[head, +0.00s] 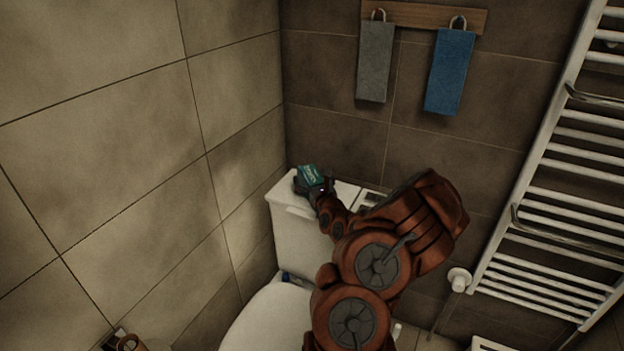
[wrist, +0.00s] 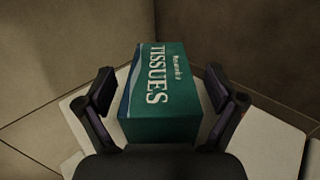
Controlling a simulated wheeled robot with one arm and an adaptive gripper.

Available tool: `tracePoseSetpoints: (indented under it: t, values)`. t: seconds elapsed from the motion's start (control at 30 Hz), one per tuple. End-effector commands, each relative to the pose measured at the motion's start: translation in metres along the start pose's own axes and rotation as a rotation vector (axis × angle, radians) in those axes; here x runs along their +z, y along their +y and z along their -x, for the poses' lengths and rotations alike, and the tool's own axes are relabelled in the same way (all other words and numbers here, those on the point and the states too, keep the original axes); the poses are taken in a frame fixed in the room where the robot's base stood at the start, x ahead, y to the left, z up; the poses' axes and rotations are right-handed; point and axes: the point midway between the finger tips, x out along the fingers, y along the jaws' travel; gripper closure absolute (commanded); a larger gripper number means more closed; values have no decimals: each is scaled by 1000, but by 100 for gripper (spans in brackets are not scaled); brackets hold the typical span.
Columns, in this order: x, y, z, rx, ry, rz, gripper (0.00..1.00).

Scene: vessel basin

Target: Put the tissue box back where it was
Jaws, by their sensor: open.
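The tissue box (head: 309,174) is teal with white lettering. In the head view it is at the left part of the white toilet cistern top (head: 284,191), near the wall corner. In the wrist view the tissue box (wrist: 160,92) sits between the two fingers of my gripper (wrist: 165,88), with its TISSUES lettering facing up.
The tiled walls meet just behind the cistern. A grey towel (head: 375,62) and a blue towel (head: 449,71) hang above. A white towel radiator (head: 549,190) stands at the right. The toilet lid (head: 268,322) is below the cistern. The cistern's right part lies behind my arm.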

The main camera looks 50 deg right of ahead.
Motion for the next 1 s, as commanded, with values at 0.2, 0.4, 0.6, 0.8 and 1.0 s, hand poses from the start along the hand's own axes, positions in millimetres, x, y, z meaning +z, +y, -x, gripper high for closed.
tracePoseSetpoints:
  t: [0.2,0.4,0.6,0.8,1.0]
  values:
    - [0,0,0,0,0,0,5]
    - [3,0,0,0,-1,1,5]
    - [2,-2,20,-3,2,-4,5]
    - [1,-1,42,-1,3,-4,5]
    - [2,-1,62,-2,0,-4,5]
